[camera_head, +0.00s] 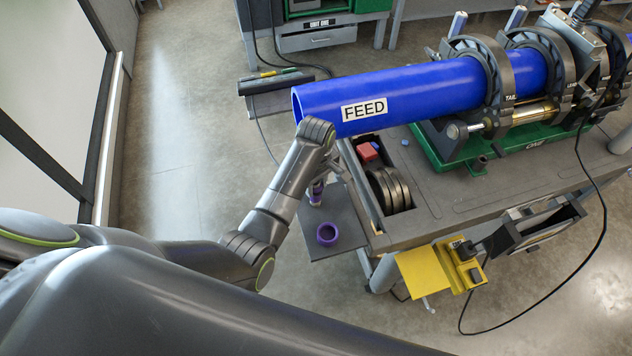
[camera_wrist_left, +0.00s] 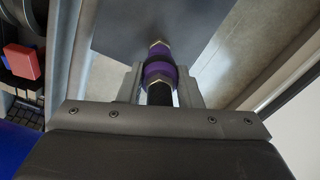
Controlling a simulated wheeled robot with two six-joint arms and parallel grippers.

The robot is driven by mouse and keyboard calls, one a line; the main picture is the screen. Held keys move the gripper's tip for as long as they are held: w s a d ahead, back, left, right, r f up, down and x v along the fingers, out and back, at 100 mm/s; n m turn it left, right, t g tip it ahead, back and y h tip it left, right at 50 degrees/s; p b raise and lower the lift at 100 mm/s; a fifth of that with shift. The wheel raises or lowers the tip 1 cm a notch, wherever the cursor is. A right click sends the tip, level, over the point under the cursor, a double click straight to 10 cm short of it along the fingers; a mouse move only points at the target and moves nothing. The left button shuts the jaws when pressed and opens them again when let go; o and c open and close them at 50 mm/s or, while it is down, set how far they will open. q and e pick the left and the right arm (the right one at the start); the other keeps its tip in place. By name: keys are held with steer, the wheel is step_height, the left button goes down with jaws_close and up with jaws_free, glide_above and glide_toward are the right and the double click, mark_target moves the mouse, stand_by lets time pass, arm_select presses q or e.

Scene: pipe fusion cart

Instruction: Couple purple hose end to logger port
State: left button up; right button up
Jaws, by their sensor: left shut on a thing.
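The purple hose end (camera_head: 316,192) shows low by the small grey side shelf; the wrist view shows its purple collar (camera_wrist_left: 158,71) with brass-coloured fittings on both sides and a black part towards me. My left gripper (camera_wrist_left: 160,88) is shut on it, one finger on each side. In the head view my left wrist and arm partly cover the gripper (camera_head: 317,186). I cannot make out a logger port for certain in either view. My right gripper is not in view.
A purple ring (camera_head: 327,234) lies on the grey side shelf (camera_head: 345,222). The blue FEED pipe (camera_head: 420,92) juts out above, clamped in the green-based machine (camera_head: 455,150). The cart tray holds a red block (camera_head: 367,152) and grey rings. A yellow box (camera_head: 460,268) hangs in front.

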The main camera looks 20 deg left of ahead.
arm_select(q)
steer(key=shift+f, duration=0.55)
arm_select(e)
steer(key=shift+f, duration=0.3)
arm_select(q)
steer(key=o, duration=1.1)
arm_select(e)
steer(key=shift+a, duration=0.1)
